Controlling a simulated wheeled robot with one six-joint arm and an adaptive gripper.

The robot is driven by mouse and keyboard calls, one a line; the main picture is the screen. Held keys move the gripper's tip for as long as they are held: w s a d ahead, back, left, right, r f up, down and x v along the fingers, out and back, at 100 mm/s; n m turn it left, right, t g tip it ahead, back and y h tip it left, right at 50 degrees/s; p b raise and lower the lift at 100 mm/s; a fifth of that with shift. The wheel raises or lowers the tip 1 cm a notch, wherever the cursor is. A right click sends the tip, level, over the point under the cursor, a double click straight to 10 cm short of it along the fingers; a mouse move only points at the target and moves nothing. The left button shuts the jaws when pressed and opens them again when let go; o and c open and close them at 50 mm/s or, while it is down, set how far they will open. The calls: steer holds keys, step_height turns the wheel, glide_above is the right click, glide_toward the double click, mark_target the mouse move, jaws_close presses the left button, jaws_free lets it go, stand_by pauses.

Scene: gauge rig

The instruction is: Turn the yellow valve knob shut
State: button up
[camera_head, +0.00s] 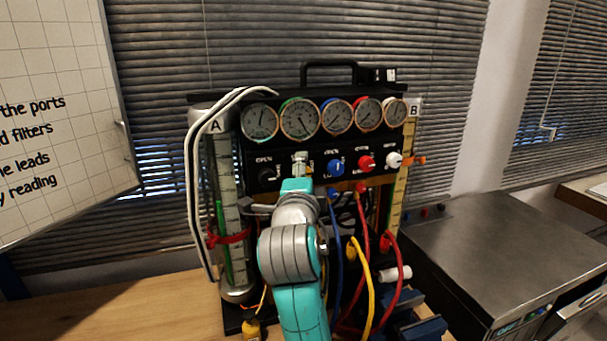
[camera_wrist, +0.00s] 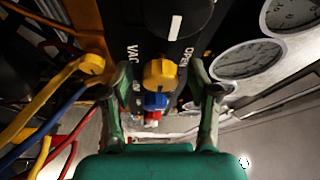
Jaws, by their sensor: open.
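The yellow valve knob (camera_wrist: 160,74) shows in the wrist view on the rig's black panel, with a "VAC" label to its left and an "OPEN" label to its right. My gripper (camera_wrist: 160,80) is open, with one finger on each side of the knob. Gaps show between the knob and both fingers, so it is not clamped. In the head view my gripper (camera_head: 300,165) is at the panel between the black knob and the blue knob. It hides the yellow knob there. I cannot tell the knob's exact angle.
Black (camera_head: 266,174), blue (camera_head: 336,168), red (camera_head: 366,163) and white (camera_head: 394,159) knobs line the panel beside my gripper. A row of gauges (camera_head: 337,117) sits above. A yellow hose (camera_head: 364,285), a blue hose (camera_head: 337,250) and red hoses hang below. A metal cabinet (camera_head: 490,250) stands at right.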

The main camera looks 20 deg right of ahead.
steer(key=v, duration=1.1)
steer(key=shift+s+a, duration=0.2)
steer(key=shift+s, duration=0.15)
steer(key=shift+f, duration=0.15)
steer(key=s+d+f+n+y, duration=0.15)
steer(key=s+f+n, duration=0.3)
steer(key=f, duration=0.55)
steer(key=s+f+n+y, duration=0.3)
steer(key=f+n, duration=0.2)
steer(key=f, duration=0.4)
steer(key=s+f+n+y, duration=0.2)
steer(key=s+f+n, duration=0.25)
steer(key=f, duration=0.55)
steer(key=s+d+f+n+g+y, duration=0.15)
steer(key=s+f+n, duration=0.45)
steer(key=s, duration=0.8)
steer(key=s+d+f+n+h, duration=0.1)
steer(key=s, duration=1.5)
steer(key=shift+s+d+f+g, duration=0.2)
steer(key=shift+s+d+g, duration=0.1)
steer(key=shift+g, duration=0.15)
steer(key=shift+c, duration=0.2)
